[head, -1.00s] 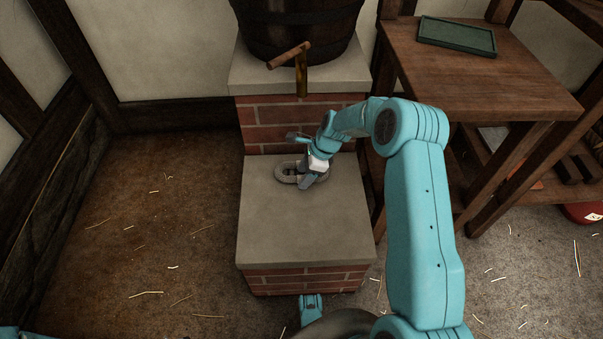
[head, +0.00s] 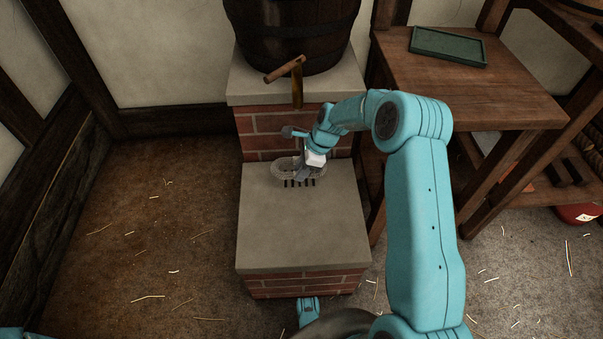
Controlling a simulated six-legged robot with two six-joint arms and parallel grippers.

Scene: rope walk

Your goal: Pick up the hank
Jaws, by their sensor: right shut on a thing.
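The hank (head: 283,168), a pale grey oval loop, is at the back of the stone-topped brick step (head: 300,230), below the barrel. My right gripper (head: 304,173) is shut on the right side of the hank. The gripper hides part of the loop's right end. My left gripper is not in view.
A wooden barrel (head: 292,30) with a tap (head: 286,68) stands on the higher brick ledge (head: 240,92) behind. At right is a wooden table (head: 470,95) with a green tray (head: 448,46). The step's front top is clear.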

